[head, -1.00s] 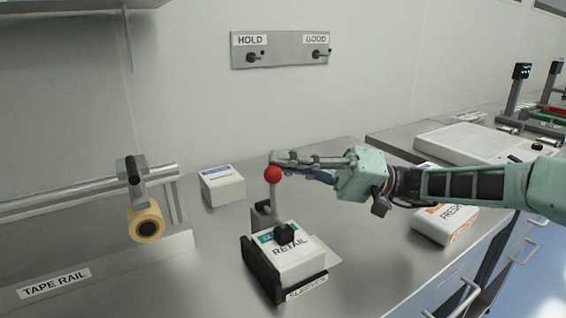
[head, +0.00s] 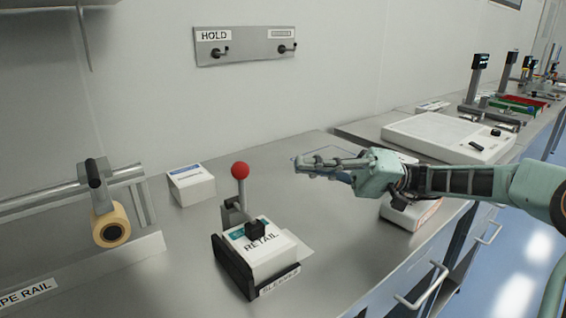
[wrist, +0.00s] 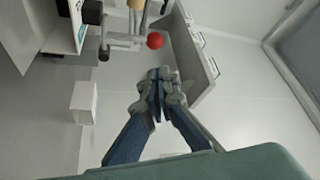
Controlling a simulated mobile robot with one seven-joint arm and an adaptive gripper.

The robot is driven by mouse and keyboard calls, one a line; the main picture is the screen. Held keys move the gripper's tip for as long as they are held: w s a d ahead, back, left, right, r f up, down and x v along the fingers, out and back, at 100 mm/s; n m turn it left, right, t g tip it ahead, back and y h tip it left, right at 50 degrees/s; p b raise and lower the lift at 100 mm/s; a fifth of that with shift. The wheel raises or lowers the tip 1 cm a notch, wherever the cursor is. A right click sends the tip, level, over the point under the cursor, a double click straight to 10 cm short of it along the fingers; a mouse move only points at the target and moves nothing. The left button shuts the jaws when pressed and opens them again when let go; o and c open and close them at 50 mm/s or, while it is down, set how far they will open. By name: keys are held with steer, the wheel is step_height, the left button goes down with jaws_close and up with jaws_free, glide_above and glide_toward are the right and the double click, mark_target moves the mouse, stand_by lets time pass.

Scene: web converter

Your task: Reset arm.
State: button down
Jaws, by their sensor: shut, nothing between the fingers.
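My gripper (head: 302,166) is at the end of my arm, which reaches in from the right in the head view. It is raised over the steel counter (head: 330,250). Its fingers are shut and empty, and they show together in the wrist view (wrist: 158,76). The fingertips point left and are apart from the red ball-topped lever (head: 240,171), which stands to their left. The red ball also shows in the wrist view (wrist: 155,41), just beyond the fingertips. The lever rises behind a white RETAIL box (head: 268,255) in a black holder.
A small white box (head: 191,186) stands at the back left. A tape roll (head: 111,228) hangs on a rail at the left. A wall plate (head: 245,47) has two hooks. A pale flat machine (head: 447,138) stands right.

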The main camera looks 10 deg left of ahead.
steer(key=shift+w+d+f, duration=0.15)
steer(key=shift+w+d, duration=0.1)
steer(key=shift+d, duration=0.3)
